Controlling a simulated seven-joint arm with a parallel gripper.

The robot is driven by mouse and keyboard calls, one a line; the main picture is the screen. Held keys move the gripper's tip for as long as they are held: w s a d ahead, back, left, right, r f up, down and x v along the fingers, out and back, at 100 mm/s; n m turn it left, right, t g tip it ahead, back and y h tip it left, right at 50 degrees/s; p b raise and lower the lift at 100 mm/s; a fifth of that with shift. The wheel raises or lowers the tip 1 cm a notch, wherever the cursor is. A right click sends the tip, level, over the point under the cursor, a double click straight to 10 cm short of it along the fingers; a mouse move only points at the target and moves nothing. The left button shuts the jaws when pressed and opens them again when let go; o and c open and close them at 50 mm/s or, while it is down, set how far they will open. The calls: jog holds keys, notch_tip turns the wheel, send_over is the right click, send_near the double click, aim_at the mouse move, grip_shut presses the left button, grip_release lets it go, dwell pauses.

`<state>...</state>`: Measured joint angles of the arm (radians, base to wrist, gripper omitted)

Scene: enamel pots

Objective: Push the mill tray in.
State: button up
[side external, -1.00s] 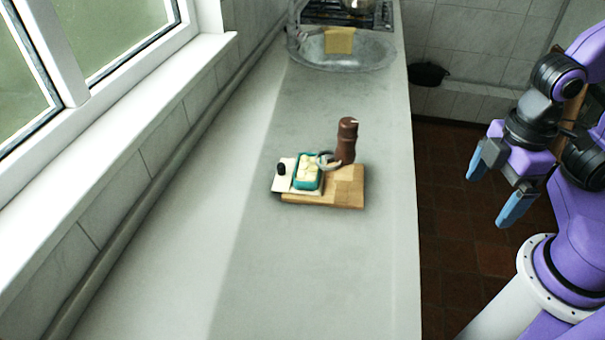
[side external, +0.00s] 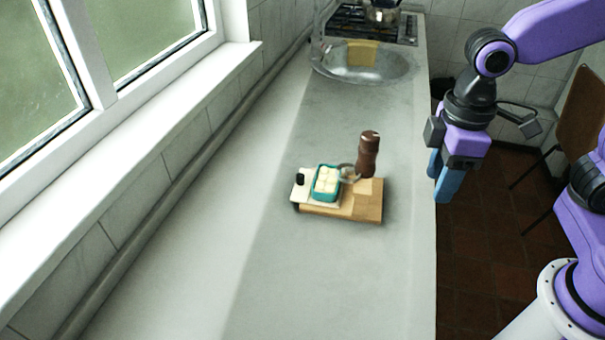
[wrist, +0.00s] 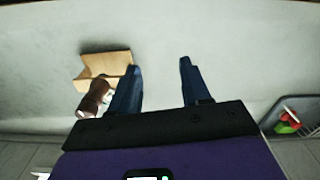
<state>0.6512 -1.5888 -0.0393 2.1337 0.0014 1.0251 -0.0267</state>
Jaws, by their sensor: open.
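The mill tray (side external: 301,193) is a pale, flat piece sticking out from the left side of a wooden block (side external: 367,203) on the counter. A black knob (side external: 300,179) stands on its left part. A teal dish of pale chunks (side external: 327,184) sits on or beside the tray. A brown pepper mill (side external: 368,155) stands upright at the block's back right, with a clear or metallic ring-like thing (side external: 348,173) beside it. My gripper (side external: 441,188) is open and empty, right of the block near the counter's right edge. In the wrist view, the block (wrist: 108,64) lies left of my fingers; the tray is not visible.
A metal sink (side external: 365,66) with a yellow cloth (side external: 362,54) is farther back, with a stove (side external: 372,24) beyond. A window wall runs along the left. The counter in front of the block is clear. The wrist view shows a grey basket (wrist: 277,112) at right.

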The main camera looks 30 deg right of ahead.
jog(key=w+a+m, duration=0.1)
jog(key=w+a, duration=0.3)
jog(key=w, duration=0.4)
jog(key=w+a+m, duration=0.1)
jog(key=w+a, duration=0.3)
jog(key=w, duration=0.3)
jog(key=m, duration=0.2)
send_over(301, 175)
notch_tip(301, 175, down, 2)
notch_tip(301, 175, down, 17)
jog(key=shift+a+r, duration=0.1)
jog(key=shift+r, duration=0.05)
jog(key=shift+c, duration=0.3)
grip_shut()
